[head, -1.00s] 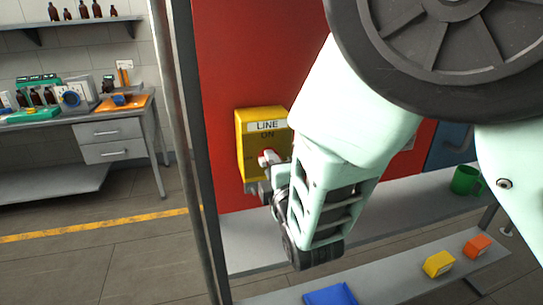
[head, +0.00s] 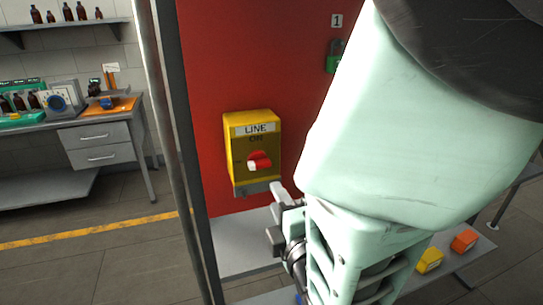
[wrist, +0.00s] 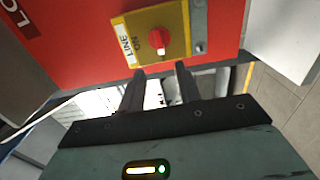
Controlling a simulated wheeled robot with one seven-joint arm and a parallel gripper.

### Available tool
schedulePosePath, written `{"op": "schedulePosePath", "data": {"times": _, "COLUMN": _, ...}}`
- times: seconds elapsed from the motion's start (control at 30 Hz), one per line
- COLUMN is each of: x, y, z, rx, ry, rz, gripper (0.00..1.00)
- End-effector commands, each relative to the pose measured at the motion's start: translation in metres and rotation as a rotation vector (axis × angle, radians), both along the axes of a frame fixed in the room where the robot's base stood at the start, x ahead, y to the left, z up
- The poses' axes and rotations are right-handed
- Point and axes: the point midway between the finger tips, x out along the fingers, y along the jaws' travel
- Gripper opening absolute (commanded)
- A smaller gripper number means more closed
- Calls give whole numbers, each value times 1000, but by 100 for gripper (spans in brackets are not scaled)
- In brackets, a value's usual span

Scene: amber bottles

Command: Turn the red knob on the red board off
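The red knob (head: 259,161) sits on the yellow switch box (head: 234,150) marked LINE and ON, fixed to the red board (head: 225,60). The knob's white end points left and slightly down, while the word ON is above it. In the wrist view the knob (wrist: 159,42) is ahead of the fingers, its white end toward them. My gripper (head: 276,214) is open and empty, below and right of the knob, apart from it. Both fingers (wrist: 160,70) show in the wrist view with a gap between them.
A green padlock (head: 333,63) hangs on the board under a label 1. A grey shelf (head: 235,242) lies below the board. Yellow (head: 429,260) and orange (head: 464,241) blocks sit at lower right. A metal post (head: 165,130) stands left of the board. A workbench (head: 85,122) is at far left.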

Motion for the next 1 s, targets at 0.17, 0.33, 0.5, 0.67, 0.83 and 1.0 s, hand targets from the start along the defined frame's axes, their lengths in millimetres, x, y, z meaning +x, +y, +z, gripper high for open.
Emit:
{"op": "schedulePosePath", "data": {"times": 0.17, "x": -8, "y": 0, "z": 7, "rx": -6, "ry": 2, "rz": 0, "gripper": 34}}
{"op": "schedulePosePath", "data": {"times": 0.33, "x": -15, "y": -1, "z": 7, "rx": -5, "ry": 2, "rz": -1, "gripper": 34}}
{"op": "schedulePosePath", "data": {"times": 0.5, "x": -22, "y": -4, "z": 6, "rx": -6, "ry": 1, "rz": -1, "gripper": 34}}
{"op": "schedulePosePath", "data": {"times": 0.67, "x": -29, "y": -8, "z": 5, "rx": -4, "ry": 1, "rz": 1, "gripper": 34}}
{"op": "schedulePosePath", "data": {"times": 0.83, "x": -47, "y": -13, "z": 0, "rx": -4, "ry": 3, "rz": 4, "gripper": 34}}
{"op": "schedulePosePath", "data": {"times": 1.0, "x": -58, "y": -16, "z": 0, "rx": -1, "ry": 0, "rz": 2, "gripper": 34}}
